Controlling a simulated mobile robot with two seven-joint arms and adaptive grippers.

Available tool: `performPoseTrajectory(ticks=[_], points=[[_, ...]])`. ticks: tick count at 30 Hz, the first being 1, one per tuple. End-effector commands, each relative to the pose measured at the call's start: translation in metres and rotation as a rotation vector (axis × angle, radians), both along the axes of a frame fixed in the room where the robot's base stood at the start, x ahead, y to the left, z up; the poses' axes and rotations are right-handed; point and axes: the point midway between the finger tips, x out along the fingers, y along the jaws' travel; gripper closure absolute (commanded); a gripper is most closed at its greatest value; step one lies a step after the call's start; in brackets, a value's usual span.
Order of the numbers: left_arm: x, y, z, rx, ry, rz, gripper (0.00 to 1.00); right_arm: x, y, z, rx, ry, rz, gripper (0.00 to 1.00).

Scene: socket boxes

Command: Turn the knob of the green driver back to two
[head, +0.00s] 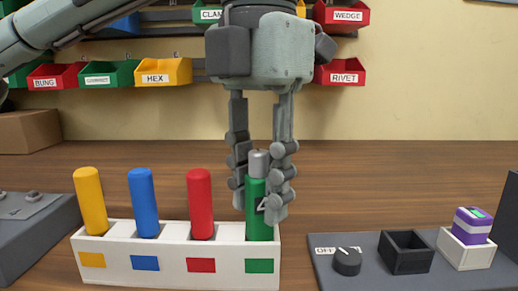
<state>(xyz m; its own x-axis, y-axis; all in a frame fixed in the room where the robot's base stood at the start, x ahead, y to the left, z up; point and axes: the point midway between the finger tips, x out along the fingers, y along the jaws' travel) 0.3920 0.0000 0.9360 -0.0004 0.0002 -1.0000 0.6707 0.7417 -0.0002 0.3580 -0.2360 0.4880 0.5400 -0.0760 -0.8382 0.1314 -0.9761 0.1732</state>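The green driver (258,223) stands upright in the right-hand slot of a white rack (179,249). It has a grey knob (259,164) on top and a dark marking like a 4 on its side, partly covered by a finger. My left gripper (260,194) points straight down over it. One finger lies along the driver's left edge, and the other crosses in front of its right edge. The fingers appear shut on the green body below the knob, though the contact is partly hidden. My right gripper does not show.
Yellow (90,202), blue (143,203) and red (199,204) handles stand in the same rack, close left. At right, a grey panel holds a black dial (347,261), a black socket box (405,252) and a purple block (471,225) in a white box. Labelled bins hang behind.

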Motion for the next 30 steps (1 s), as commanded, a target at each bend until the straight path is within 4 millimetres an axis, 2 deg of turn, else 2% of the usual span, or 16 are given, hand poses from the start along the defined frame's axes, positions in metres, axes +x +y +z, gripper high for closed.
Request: performPoseTrajectory(ticks=[1,8,19,30], points=[[0.000,0.000,0.000,0.000,-0.001,0.001,0.67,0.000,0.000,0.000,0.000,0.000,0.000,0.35],[0.000,0.000,0.000,0.000,0.000,-0.002,0.39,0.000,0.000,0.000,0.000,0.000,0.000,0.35],[0.000,0.000,0.003,-0.001,-0.001,-0.004,0.38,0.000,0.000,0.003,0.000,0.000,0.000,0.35],[0.000,0.000,0.032,-0.001,-0.001,-0.004,0.38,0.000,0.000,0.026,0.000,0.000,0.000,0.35]])
